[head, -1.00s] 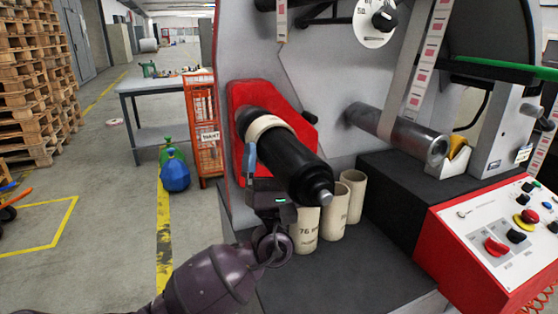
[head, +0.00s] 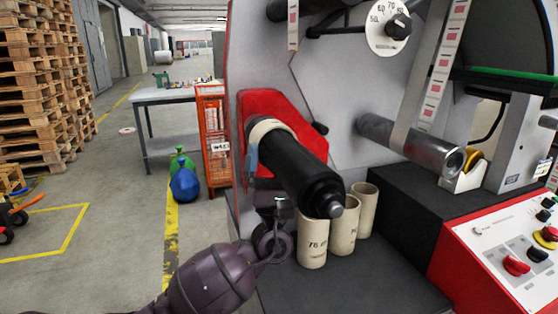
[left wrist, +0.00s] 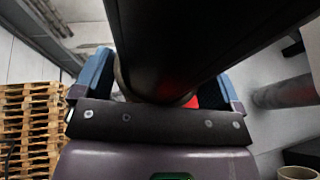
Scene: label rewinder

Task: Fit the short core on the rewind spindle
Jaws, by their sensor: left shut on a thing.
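The short core (head: 270,128) is a cream ring around the black rewind spindle (head: 300,172), at its inner end close to the red plate (head: 284,106). The spindle's free end points toward me. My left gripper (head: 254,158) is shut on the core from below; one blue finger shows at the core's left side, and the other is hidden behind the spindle. In the left wrist view both blue fingers flank the core (left wrist: 121,80), which is mostly hidden by the dark spindle (left wrist: 190,40). My right gripper is not in view.
Several cream cores (head: 312,250) stand upright on the dark deck (head: 345,285) below the spindle. A metal roller (head: 400,142) with label web is to the right, above a black block. The red-edged control panel (head: 500,255) is at the lower right.

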